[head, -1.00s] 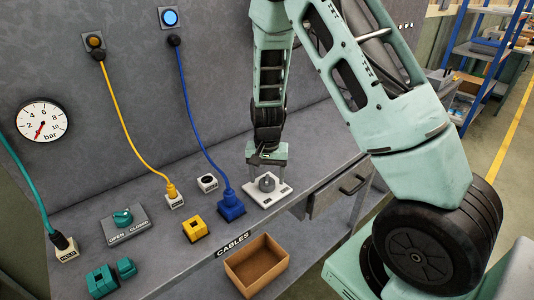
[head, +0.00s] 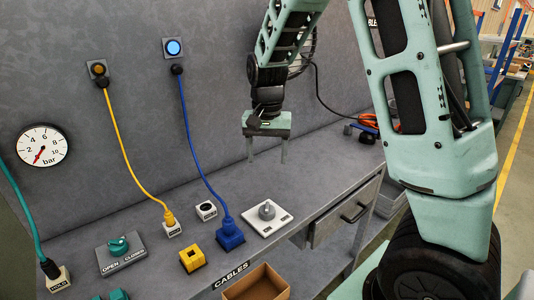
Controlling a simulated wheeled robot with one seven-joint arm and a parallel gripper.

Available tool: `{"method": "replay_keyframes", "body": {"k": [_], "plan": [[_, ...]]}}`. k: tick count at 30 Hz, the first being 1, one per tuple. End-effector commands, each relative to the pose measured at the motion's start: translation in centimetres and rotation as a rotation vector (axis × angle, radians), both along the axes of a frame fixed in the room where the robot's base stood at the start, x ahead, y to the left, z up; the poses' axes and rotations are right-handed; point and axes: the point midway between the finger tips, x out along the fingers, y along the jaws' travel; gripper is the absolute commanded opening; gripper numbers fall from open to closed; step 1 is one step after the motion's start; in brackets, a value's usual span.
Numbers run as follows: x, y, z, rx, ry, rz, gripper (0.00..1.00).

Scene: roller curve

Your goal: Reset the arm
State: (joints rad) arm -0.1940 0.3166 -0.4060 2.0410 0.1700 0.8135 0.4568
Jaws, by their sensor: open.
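My gripper (head: 266,157) hangs in the air above the grey bench, up and behind the white plate with a round grey knob (head: 267,211). Its two fingers point down, spread apart, with nothing between them. My arm reaches down from the upper right of the head view. The knob plate stands clear of the fingers.
On the bench (head: 320,181) are a blue block with a plugged cable (head: 229,236), a yellow block (head: 192,258), a white socket (head: 206,211) and a teal valve (head: 118,246). A cardboard box (head: 257,284) sits at the front.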

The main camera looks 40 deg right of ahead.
Motion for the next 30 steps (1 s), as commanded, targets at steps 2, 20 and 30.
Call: {"method": "replay_keyframes", "body": {"k": [2, 20, 30], "plan": [[0.0, 0.0, 0.0, 0.0, 0.0, 0.0, 0.66], [-1.1, 3.8, 0.1, 0.03, -0.002, 0.126, 0.66], [-14.6, 21.1, 0.7, 0.099, -0.026, 0.95, 0.66]]}}
